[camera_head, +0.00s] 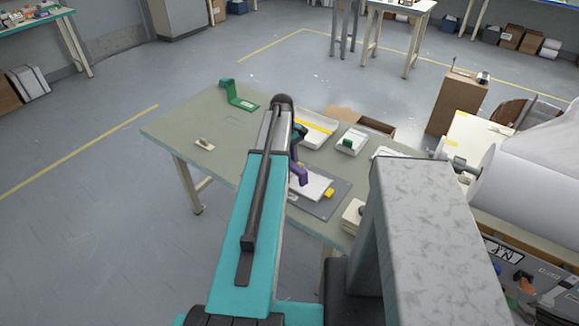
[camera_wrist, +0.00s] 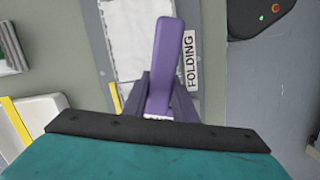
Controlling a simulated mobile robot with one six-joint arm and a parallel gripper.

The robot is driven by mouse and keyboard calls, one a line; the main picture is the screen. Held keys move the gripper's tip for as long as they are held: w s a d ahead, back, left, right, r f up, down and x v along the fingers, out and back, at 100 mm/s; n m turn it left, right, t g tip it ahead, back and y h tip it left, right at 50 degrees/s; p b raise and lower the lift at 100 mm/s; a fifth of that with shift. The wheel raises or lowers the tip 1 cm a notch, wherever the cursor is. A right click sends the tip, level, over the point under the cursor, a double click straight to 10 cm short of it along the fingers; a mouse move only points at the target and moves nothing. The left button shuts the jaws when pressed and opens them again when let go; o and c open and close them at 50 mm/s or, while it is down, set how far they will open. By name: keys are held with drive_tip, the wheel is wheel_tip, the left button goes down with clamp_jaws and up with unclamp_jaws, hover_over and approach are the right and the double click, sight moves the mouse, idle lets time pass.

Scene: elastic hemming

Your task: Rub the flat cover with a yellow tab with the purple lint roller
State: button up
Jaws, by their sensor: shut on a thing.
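My gripper (camera_wrist: 161,98) is shut on the purple lint roller (camera_wrist: 166,50). In the head view the purple lint roller (camera_head: 299,173) hangs below my wrist, partly hidden by my arm. The flat cover is a white sheet (camera_wrist: 129,40) on a grey board marked FOLDING (camera_wrist: 191,60).
The green table (camera_head: 180,125) holds a green tape dispenser (camera_head: 238,96), a white tray with a yellow strip (camera_head: 317,128), a white box with a green item (camera_head: 351,141) and a small beige item (camera_head: 204,144). The table's left part is mostly clear. A large white roll (camera_head: 530,185) stands right.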

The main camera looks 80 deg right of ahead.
drive_tip(key=shift+o, duration=0.2)
drive_tip(key=shift+f, duration=0.85)
idle(0.9)
drive_tip(key=shift+r, duration=0.15)
drive_tip(key=shift+c, duration=0.2)
drive_tip(key=shift+w+d+f, duration=0.2)
drive_tip(key=shift+w+d, duration=0.15)
drive_tip(key=shift+w, duration=0.4)
drive_tip(key=shift+o, duration=0.2)
drive_tip(key=shift+s, duration=0.1)
drive_tip(key=shift+s+a+r, duration=0.1)
drive_tip(key=shift+s+a, duration=0.25)
drive_tip(key=shift+s, duration=0.2)
drive_tip(key=shift+w+d, duration=0.1)
drive_tip(key=shift+c, duration=0.2)
drive_tip(key=shift+w+d, duration=0.2)
drive_tip(key=shift+w, duration=0.3)
drive_tip(key=shift+o, duration=0.2)
drive_tip(key=shift+s, duration=0.1)
